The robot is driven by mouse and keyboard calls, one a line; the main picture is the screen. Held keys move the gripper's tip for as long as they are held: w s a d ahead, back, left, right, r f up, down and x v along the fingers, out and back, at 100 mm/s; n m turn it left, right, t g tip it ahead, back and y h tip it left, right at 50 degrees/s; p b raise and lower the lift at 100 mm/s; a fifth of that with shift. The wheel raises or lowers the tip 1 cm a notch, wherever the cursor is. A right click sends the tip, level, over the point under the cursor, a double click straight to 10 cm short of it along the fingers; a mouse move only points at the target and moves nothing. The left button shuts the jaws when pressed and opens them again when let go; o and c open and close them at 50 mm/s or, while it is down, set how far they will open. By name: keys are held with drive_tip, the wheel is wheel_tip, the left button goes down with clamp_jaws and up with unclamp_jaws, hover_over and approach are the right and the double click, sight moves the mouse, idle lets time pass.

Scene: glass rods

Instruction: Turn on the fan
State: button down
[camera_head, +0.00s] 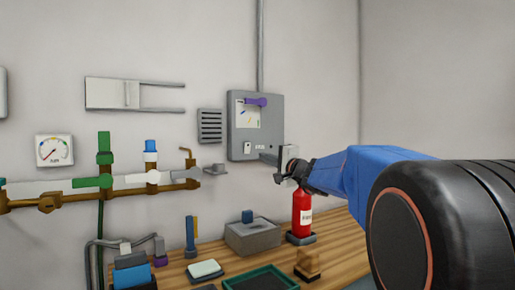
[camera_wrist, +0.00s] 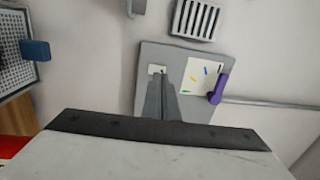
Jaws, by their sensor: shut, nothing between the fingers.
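A grey control box (camera_head: 274,113) hangs on the wall. It has a purple lever (camera_head: 257,101) at its top and a small white switch plate (camera_head: 247,147) low on its front, with lettering beside it too small to read surely. My gripper (camera_head: 264,157) is shut and empty, its tips close to the box's lower front. In the wrist view the box (camera_wrist: 195,58) appears turned, with the purple lever (camera_wrist: 219,89) at right. The shut fingertips (camera_wrist: 161,77) overlap the lower edge of the switch plate (camera_wrist: 156,69); I cannot tell whether they touch.
A vent grille (camera_head: 210,126) is on the wall left of the box. Pipes with a green valve (camera_head: 104,148) run further left. Below, a red extinguisher (camera_head: 302,207), a grey box (camera_head: 252,237) and a green tray (camera_head: 227,284) stand on the wooden bench (camera_head: 335,242).

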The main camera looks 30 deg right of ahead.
sight(248, 144)
drive_tip(key=d, duration=0.1)
drive_tip(key=d+r, duration=0.1)
drive_tip(key=shift+w+d+m+h, duration=0.2)
drive_tip(key=shift+d+m+h, duration=0.2)
drive_tip(key=shift+w, duration=0.1)
drive_tip(key=w, duration=0.4)
drive_tip(key=w+r, duration=0.1)
drive_tip(key=w, duration=0.3)
drive_tip(key=w+r, duration=0.1)
drive_tip(key=w, duration=0.4)
drive_tip(key=shift+a, duration=0.2)
drive_tip(key=shift+w, duration=0.35)
